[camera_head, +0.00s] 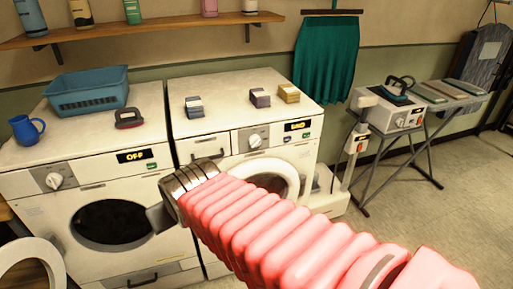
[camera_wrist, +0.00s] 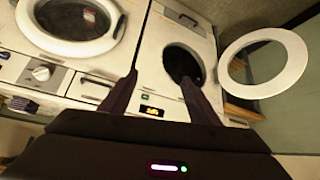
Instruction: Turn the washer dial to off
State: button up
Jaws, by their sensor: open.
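Two white front-loading machines stand side by side; I cannot tell which one is the washer. The left machine (camera_head: 110,195) has a dial (camera_head: 54,181) at its panel's left and a display reading OFF (camera_head: 131,156). The right machine (camera_head: 215,150) has a dial (camera_head: 256,140) and a lit display (camera_head: 297,126), apparently END. The wrist view is upside down and shows the right machine's dial (camera_wrist: 42,72) at left. My gripper (camera_head: 162,214) is in front of the machines, near the gap between them, touching no dial. In the wrist view its fingers (camera_wrist: 160,92) are apart and empty.
The left machine's round door (camera_head: 30,268) hangs open at the left; the right machine's door (camera_head: 262,178) is closed, partly hidden by my arm. A blue basket (camera_head: 88,92), blue mug (camera_head: 27,129) and small boxes (camera_head: 260,98) stand on top.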

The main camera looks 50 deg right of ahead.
jog(key=w+d+f+m+t+h, duration=0.25)
jog(key=w+d, duration=0.25)
jog(key=d, duration=0.6)
jog(key=w+d+f+m+t+h, duration=0.25)
jog(key=w+d, duration=0.25)
jog(key=d, duration=0.5)
jog(key=s+d+f+m+t+h, duration=0.1)
jog(key=s+d+f, duration=0.1)
jog(key=s+d, duration=0.2)
jog(key=s+d+f+m+t+h, duration=0.1)
jog(key=s+d+f+m+h, duration=0.1)
jog(key=d, duration=0.7)
jog(key=shift+s+d+f+t, duration=0.15)
jog(key=shift+s+f+t, duration=0.15)
jog(key=shift+s+f, duration=0.5)
jog(key=shift+s+r, duration=0.1)
jog(key=shift+r, duration=0.1)
